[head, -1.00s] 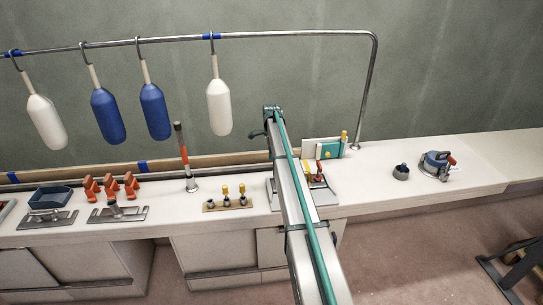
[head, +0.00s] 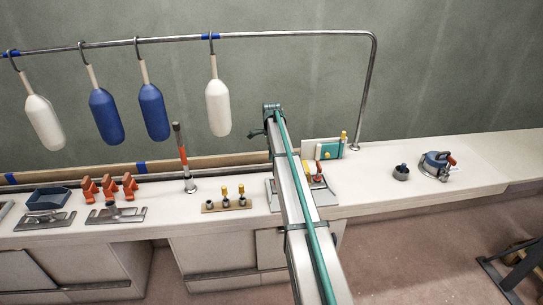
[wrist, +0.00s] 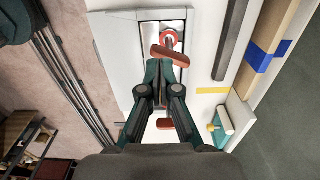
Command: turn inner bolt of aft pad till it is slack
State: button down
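My gripper (wrist: 166,66) has two dark green fingers whose tips come close together beside a red bar-shaped handle (wrist: 170,53). I cannot tell whether the tips touch the handle or hold it. A red ring (wrist: 169,37) sits just beyond, in a grey recess. A second red handle (wrist: 164,124) shows between the fingers. In the head view my arm covers much of a grey plate (head: 273,195) with red-handled parts (head: 318,178). Two other grey plates, one at the far left (head: 44,222) and one beside it (head: 117,215), carry raised fittings. Which plate is the aft pad, and its inner bolt, is unclear.
A plate with several yellow-topped pegs (head: 226,205) is left of my arm. A dark knob (head: 401,172) and a round blue tool (head: 437,165) are on the right. Several fenders (head: 218,108) hang from the rail (head: 290,34).

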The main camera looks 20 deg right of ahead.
notch_tip(320, 180, down, 9)
jog(key=b, duration=0.3)
dwell(0.4)
jog(key=shift+s+d, duration=0.35)
jog(key=shift+d, duration=0.3)
dwell(0.4)
jog(key=shift+w+a, duration=0.1)
jog(key=shift+a, duration=0.05)
jog(key=shift+w+a+r, duration=0.1)
jog(key=shift+w+a, duration=0.1)
jog(key=shift+a, duration=0.2)
notch_tip(320, 180, up, 6)
jog(key=a+p, duration=0.1)
jog(key=p, duration=0.1)
jog(key=shift+a+p, duration=0.3)
jog(key=shift+s, duration=0.1)
dwell(0.4)
